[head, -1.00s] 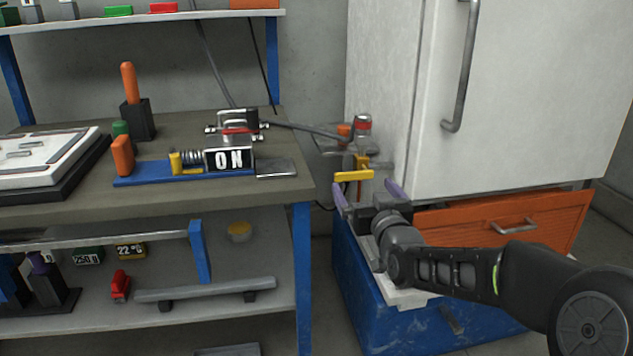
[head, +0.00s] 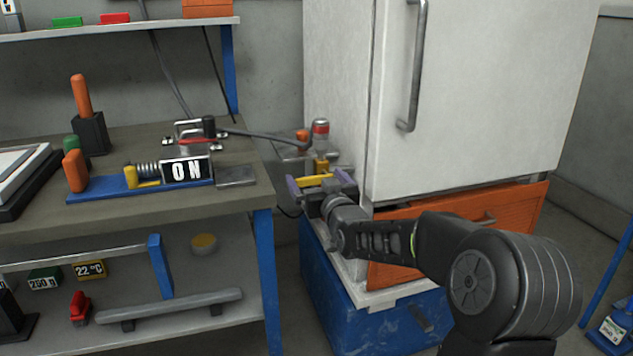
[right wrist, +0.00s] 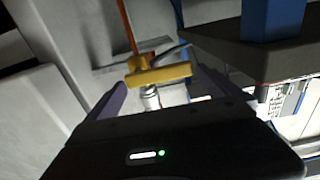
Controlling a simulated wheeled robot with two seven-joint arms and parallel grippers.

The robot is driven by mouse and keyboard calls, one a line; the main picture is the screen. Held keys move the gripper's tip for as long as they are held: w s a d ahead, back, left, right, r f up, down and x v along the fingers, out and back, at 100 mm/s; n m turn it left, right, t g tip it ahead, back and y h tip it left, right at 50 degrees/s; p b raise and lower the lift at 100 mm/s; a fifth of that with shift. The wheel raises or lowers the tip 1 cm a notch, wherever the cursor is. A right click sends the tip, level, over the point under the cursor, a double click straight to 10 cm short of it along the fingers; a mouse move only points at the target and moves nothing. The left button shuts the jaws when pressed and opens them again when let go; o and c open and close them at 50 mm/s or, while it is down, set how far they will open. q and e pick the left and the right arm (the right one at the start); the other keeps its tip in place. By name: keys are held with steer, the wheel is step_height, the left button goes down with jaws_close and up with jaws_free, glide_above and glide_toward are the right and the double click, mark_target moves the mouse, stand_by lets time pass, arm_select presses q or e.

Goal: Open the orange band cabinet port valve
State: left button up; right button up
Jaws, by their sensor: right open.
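The valve has a flat yellow handle (head: 313,181) and sits at the left side of the white cabinet (head: 340,95), which has an orange drawer band (head: 465,215) low down. My right gripper (head: 319,178) is open, with its purple fingers on either side of the handle in the head view. In the right wrist view the yellow handle (right wrist: 160,75) lies crosswise near the fingertips, with a metal fitting (right wrist: 151,97) nearer the palm. I cannot tell whether the fingers touch it. My left gripper is out of view.
A workbench (head: 245,200) stands left of the cabinet, with an ON device (head: 186,171) on it. A grey cable (head: 275,133) runs from the device towards a red-topped fitting (head: 321,130) behind the valve. A blue base (head: 345,300) supports the cabinet. Floor shows at right.

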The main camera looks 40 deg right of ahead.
steer(key=c, duration=1.9)
